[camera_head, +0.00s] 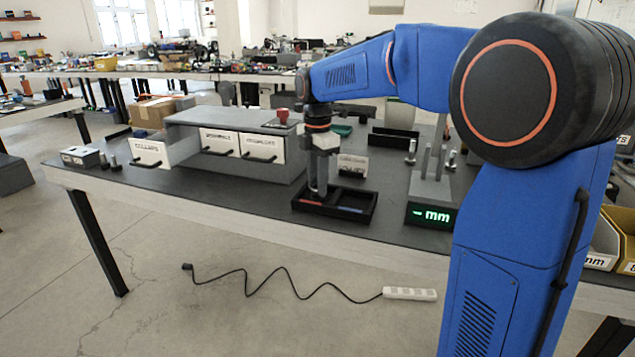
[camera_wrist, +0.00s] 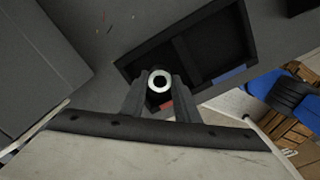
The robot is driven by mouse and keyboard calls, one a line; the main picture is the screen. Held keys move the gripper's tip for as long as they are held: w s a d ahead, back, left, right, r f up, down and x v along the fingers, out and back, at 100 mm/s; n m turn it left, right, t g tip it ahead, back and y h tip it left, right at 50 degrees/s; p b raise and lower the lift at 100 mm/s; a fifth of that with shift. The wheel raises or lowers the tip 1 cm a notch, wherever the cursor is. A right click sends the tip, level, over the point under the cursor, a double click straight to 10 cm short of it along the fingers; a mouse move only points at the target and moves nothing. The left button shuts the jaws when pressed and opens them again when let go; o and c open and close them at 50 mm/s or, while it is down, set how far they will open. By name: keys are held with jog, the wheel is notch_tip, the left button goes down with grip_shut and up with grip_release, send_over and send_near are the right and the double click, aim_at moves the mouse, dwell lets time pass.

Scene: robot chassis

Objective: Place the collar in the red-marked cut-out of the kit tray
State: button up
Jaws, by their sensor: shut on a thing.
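The collar (camera_wrist: 160,82) is a small pale metal ring with a dark hole, held between the fingertips of my gripper (camera_wrist: 160,90) in the wrist view. The black kit tray (camera_head: 360,218) lies near the front edge of the bench. My gripper (camera_head: 318,190) points down over the tray's left part in the head view. The red mark (camera_head: 312,201) shows at the left compartment, and also just below the collar in the wrist view (camera_wrist: 166,105). A blue mark (camera_head: 350,209) is at the other compartment. The collar's height above the tray floor is hard to tell.
A grey drawer unit (camera_head: 230,125) stands left of the tray; its left drawer (camera_head: 150,153) sticks out. A gauge with posts and a green "- mm" display (camera_head: 432,215) stands to the right. A small labelled box (camera_head: 352,165) is behind the tray.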

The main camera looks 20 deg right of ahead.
jog(key=shift+f, duration=0.1)
jog(key=o, duration=1.1)
notch_tip(320, 180, up, 12)
jog(key=s+d+f+m+t, duration=0.1)
jog(key=s+d+f+m, duration=0.15)
jog(key=s+m, duration=0.45)
jog(key=s+d+f+m+t, duration=0.1)
jog(key=s+d+f+m, duration=0.15)
jog(key=s, duration=0.85)
jog(key=s+f+m+t, duration=0.1)
jog(key=s+f+m, duration=0.2)
jog(key=s+f, duration=0.2)
jog(key=s+d+f+m+t, duration=0.1)
jog(key=s+f+m, duration=0.3)
jog(key=s+f, duration=0.1)
jog(key=s+d+f+m, duration=0.1)
jog(key=s+f+m, duration=0.3)
jog(key=s+f, duration=0.1)
jog(key=shift+s+m+t, duration=0.25)
jog(key=shift+t, duration=0.15)
